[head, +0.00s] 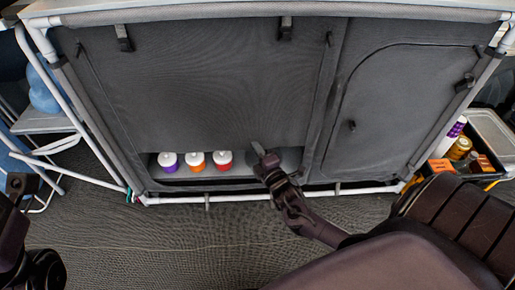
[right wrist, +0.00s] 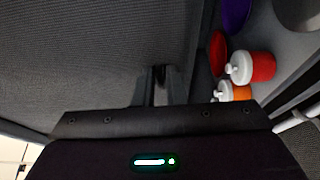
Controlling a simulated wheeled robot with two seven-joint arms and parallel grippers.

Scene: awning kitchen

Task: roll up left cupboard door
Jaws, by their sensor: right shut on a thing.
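The left cupboard door (head: 190,85) is a dark grey fabric panel in the head view. Its lower edge is raised a little off the cupboard's bottom, leaving a low opening. My right gripper (head: 266,160) is at the right part of that lower edge, shut on the door fabric. In the right wrist view, the fingers of the right gripper (right wrist: 163,84) press together at the edge of the door (right wrist: 80,60); the pinched part is mostly hidden. Part of my left arm shows at the lower left of the head view; its jaws cannot be made out.
Behind the opening stand white-lidded jars: purple (head: 168,163), orange (head: 195,162) and red (head: 223,161). The right cupboard door (head: 390,110) is closed. A crate of goods (head: 487,179) stands at the right, a folding stand (head: 45,122) at the left. The floor in front is clear.

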